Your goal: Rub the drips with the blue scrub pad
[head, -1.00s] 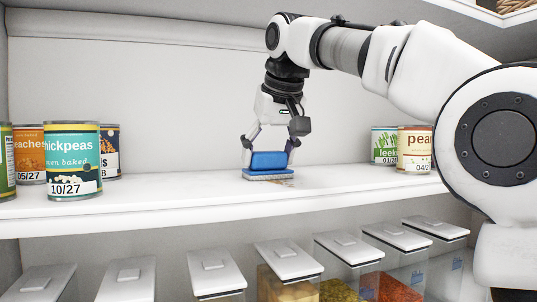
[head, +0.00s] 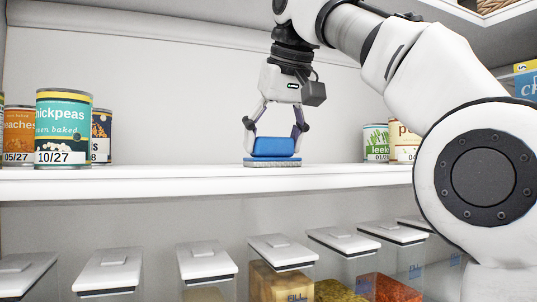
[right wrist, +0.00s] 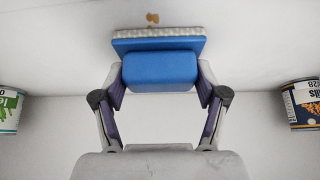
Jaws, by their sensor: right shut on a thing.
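My right gripper (head: 274,146) is shut on the blue scrub pad (head: 275,149), gripping its blue block from both sides. The pad has a pale, rough underside and is level, low over the white shelf (head: 130,181); I cannot tell if it touches. In the right wrist view the pad (right wrist: 158,68) sits between the two fingers. Small brown drips (right wrist: 152,18) show there just past the pad's pale edge, not covered by it. The drips cannot be made out in the head view now. My left gripper is not in view.
Several cans, including a chickpeas can (head: 63,128), stand at the shelf's left. A leek can (head: 375,143) and another stand at the right, partly behind my arm. Lidded clear bins (head: 283,251) line the level below. The shelf around the pad is clear.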

